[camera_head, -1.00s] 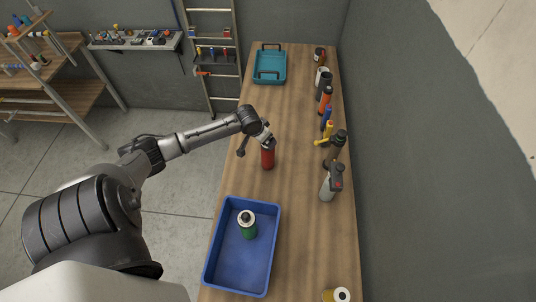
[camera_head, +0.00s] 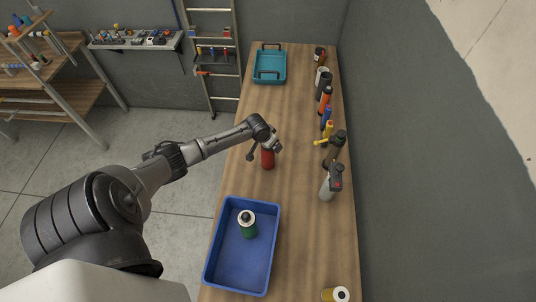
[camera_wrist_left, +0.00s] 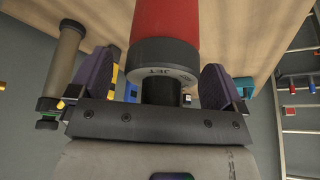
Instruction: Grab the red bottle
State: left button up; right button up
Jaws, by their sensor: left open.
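The red bottle (camera_head: 268,160) stands upright on the wooden workbench (camera_head: 290,120), near its left edge. In the left wrist view the red bottle (camera_wrist_left: 165,22) shows its dark cap end between my left gripper's two fingers. My left gripper (camera_head: 264,151) is at the top of the bottle in the head view, partly hiding it. In the wrist view the left gripper (camera_wrist_left: 158,85) is open, with a finger on each side of the bottle's neck and gaps beside it. My right gripper is not in view.
A blue tray (camera_head: 212,250) holding a green bottle (camera_head: 248,228) sits at the near end of the bench. A teal tray (camera_head: 270,56) lies at the far end. Several bottles and tools line the right side, including a grey spray bottle (camera_head: 328,188). The bench middle is clear.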

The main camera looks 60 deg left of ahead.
pick_arm(q)
jog(key=c, duration=1.5)
